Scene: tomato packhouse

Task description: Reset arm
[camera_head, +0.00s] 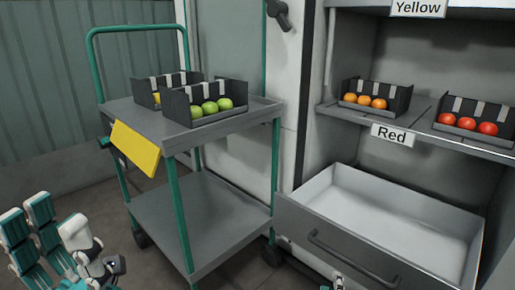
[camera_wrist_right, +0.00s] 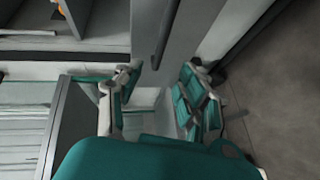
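My left gripper (camera_head: 52,222) is at the bottom left of the head view, in front of the cart and low down. Its teal and white fingers are spread apart with nothing between them. My right gripper (camera_wrist_right: 160,100) shows in the right wrist view, its fingers apart and empty. The dark handle (camera_wrist_right: 165,35) of the drawer shows beyond its fingertips, not gripped. In the head view the grey drawer (camera_head: 291,207) is pulled out and its visible inside is empty. Only a small piece that may be my right gripper shows below the drawer handle.
A green-framed cart (camera_head: 266,103) stands left of the cabinet, bearing a box of green tomatoes (camera_head: 210,107) and a box of yellow ones (camera_head: 156,97). The shelf (camera_head: 421,128) above the drawer holds boxes of orange tomatoes (camera_head: 364,100) and red tomatoes (camera_head: 487,128). A yellow sheet (camera_head: 135,148) hangs on the cart.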

